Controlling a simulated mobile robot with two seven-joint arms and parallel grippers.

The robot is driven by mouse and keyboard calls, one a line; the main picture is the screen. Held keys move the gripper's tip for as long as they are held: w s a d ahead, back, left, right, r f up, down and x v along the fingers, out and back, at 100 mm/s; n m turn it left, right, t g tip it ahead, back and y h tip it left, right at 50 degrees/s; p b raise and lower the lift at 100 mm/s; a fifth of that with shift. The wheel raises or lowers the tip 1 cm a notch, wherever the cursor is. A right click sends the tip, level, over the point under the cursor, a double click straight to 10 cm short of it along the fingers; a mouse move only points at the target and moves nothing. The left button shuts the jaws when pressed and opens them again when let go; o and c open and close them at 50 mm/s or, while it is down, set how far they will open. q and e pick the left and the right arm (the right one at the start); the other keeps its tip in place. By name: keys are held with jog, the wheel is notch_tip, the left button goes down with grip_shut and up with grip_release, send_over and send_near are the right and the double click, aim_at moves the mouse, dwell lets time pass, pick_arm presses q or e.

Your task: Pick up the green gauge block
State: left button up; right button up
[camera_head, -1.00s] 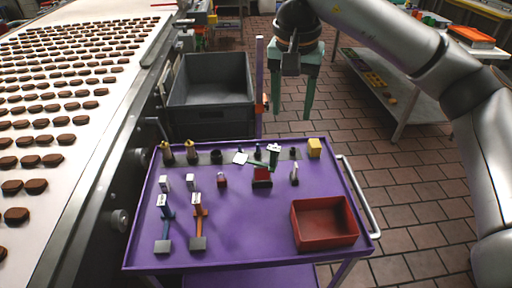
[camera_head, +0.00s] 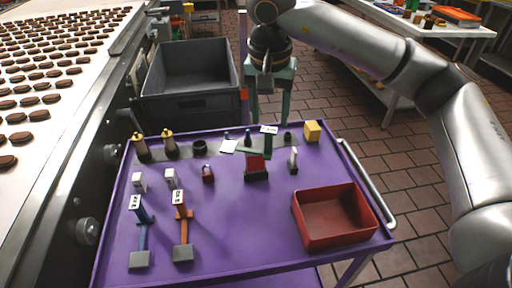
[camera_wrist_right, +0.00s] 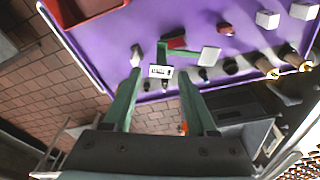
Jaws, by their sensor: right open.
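The green gauge block (camera_head: 267,143) stands near the far edge of the purple cart, with a white label (camera_head: 269,129) on top. It rests at or against a red block (camera_head: 256,166) with a dark base; I cannot tell whether they touch. The green block (camera_wrist_right: 180,53) also shows in the right wrist view, its label between the fingertips in the picture. My right gripper (camera_head: 268,115) is open and empty, beyond the cart's far edge, with its green fingers pointing down. It also shows in the wrist view (camera_wrist_right: 161,76). My left gripper is not in view.
A grey bin (camera_head: 195,105) is behind. The front middle is clear.

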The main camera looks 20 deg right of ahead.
aim_at(269, 131)
jog(key=f, duration=0.2)
jog(key=w+f, duration=0.1)
jog(key=f, duration=0.5)
jog(key=shift+w+d+f, duration=0.15)
jog(key=shift+w+d, duration=0.05)
jog(key=shift+d, duration=0.2)
grip_shut()
dwell(0.3)
